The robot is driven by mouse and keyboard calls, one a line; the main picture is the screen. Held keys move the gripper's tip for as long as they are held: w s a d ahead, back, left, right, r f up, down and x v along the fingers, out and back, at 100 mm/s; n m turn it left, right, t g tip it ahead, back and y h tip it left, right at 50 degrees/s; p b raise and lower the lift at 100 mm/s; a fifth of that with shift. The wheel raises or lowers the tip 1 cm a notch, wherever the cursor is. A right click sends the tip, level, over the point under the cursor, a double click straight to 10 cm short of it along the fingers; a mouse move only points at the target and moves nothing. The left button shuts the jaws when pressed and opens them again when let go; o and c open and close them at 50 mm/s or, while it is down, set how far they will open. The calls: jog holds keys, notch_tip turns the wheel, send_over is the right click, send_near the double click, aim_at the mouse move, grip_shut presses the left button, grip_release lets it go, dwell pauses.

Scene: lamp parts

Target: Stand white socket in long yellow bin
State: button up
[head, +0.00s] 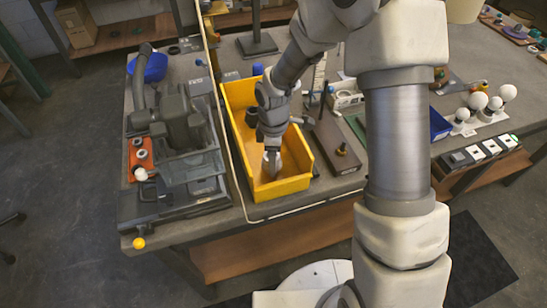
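The long yellow bin (294,186) stands on the workbench, its near end close to the bench's front edge. My gripper (272,166) points down inside the bin, near its front end. The fingertips are low, close to the bin floor. A small pale shape shows at the fingertips, but I cannot tell whether it is the white socket or the fingers themselves. Whether the fingers are open or shut is too small to see.
A grey machine (180,125) with a clear guard stands just left of the bin. A brown block (337,148) lies to its right. White bulbs (478,101) stand at the far right. A thin pale cable runs along the bin's left side.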

jog(key=o, duration=1.5)
jog(key=shift+o, duration=0.2)
notch_tip(320, 180, up, 12)
jog(key=p, duration=0.1)
jog(key=shift+r+p, duration=0.2)
jog(key=shift+p, duration=0.15)
jog(key=s+d+r+m+t, duration=0.1)
jog(key=s+d+r+m, duration=0.2)
jog(key=r, duration=0.3)
jog(key=s+d+r+m+t, duration=0.1)
jog(key=s+d+r+m, duration=0.2)
jog(key=d+r+m, duration=0.15)
jog(key=s+d+r+m+t, duration=0.1)
jog(key=s+d+r+m, duration=0.1)
jog(key=s, duration=0.4)
jog(key=s+d+r+m+t, duration=0.2)
jog(key=s+r+m, duration=0.3)
jog(key=s+m, duration=0.1)
jog(key=shift+s+d+m+t, duration=0.25)
jog(key=shift+s+m+t, duration=0.05)
jog(key=shift+m, duration=0.35)
